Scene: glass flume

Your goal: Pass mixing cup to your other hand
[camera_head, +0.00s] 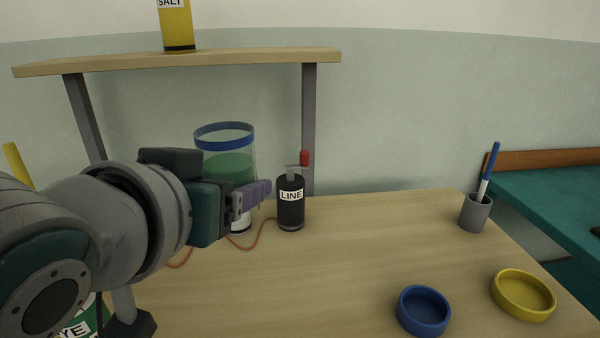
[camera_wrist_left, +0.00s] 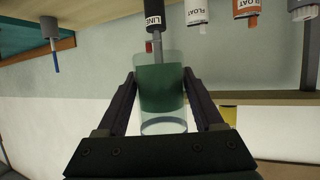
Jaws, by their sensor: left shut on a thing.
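The mixing cup (camera_head: 230,165) is a clear cup with a blue rim and green contents. It stands upright in the head view, partly hidden behind my left gripper (camera_head: 252,195). In the left wrist view, the cup (camera_wrist_left: 162,90) is between the two fingers of the left gripper (camera_wrist_left: 160,95), which is shut on it. I cannot tell whether the cup's base touches the table. My right gripper is in neither view.
The black LINE bottle (camera_head: 291,205) stands close right of the cup. A shelf (camera_head: 230,58) bearing a yellow SALT container (camera_head: 177,28) is above. A blue dish (camera_head: 424,310), yellow dish (camera_head: 523,295) and grey pen cup (camera_head: 475,212) stand right. The table's middle (camera_head: 360,250) is clear.

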